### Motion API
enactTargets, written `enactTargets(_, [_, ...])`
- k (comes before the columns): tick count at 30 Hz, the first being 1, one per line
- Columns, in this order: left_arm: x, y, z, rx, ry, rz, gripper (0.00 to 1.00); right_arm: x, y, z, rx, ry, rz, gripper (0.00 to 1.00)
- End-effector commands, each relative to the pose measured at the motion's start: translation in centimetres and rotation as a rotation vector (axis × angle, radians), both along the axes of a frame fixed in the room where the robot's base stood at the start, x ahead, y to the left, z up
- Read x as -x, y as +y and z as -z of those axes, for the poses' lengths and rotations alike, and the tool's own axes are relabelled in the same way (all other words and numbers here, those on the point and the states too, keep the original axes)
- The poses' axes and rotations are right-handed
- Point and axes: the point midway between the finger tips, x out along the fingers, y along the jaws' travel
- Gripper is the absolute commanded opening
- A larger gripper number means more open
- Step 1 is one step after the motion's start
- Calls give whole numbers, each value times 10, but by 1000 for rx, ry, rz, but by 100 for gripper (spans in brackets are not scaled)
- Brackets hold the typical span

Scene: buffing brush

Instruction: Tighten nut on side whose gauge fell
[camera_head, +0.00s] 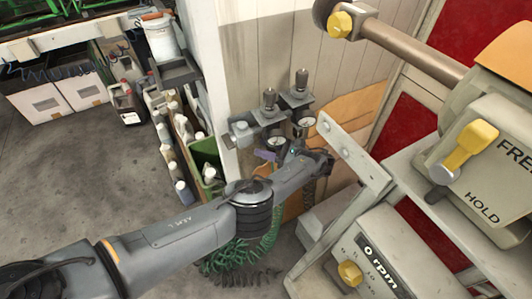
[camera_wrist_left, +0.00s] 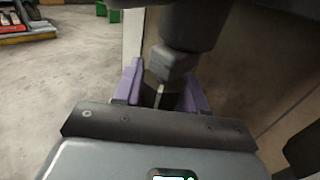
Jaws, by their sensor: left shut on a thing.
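Two air regulators with dark tops, one on the left (camera_head: 269,100) and one on the right (camera_head: 301,82), are mounted by the wall. A round white-faced gauge (camera_head: 306,121) shows under the right one; I cannot read its needle. My left gripper (camera_head: 268,153) is below the left regulator. In the left wrist view, its purple fingers (camera_wrist_left: 163,88) are shut around a narrow fitting beneath a dark cylindrical body (camera_wrist_left: 192,25). The fitting's shape is mostly hidden, so I cannot tell whether it is a nut. My right gripper is out of view.
The buffing machine fills the right side, with a yellow lever (camera_head: 470,146), a spindle with a yellow knob (camera_head: 340,24) and an rpm display (camera_head: 381,266). A green coiled hose (camera_head: 238,257) hangs below my arm. Bottles (camera_head: 172,160) stand left of the post. Open floor (camera_head: 70,190) lies left.

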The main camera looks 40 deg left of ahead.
Motion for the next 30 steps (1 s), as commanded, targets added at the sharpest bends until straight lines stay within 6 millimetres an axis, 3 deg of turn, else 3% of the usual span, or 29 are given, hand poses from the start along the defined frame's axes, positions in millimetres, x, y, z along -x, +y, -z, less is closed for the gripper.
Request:
enactTargets(15, [1, 0, -1, 1, 1, -17, 11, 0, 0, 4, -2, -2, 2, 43])
enactTargets(16, [1, 0, -1, 1, 1, -17, 46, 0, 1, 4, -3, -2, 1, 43])
enactTargets(19, [1, 0, 0, 1, 1, -17, 61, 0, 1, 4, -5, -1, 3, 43])
enactTargets(30, [2, 2, 0, 2, 1, -20, 62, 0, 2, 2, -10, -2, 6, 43])
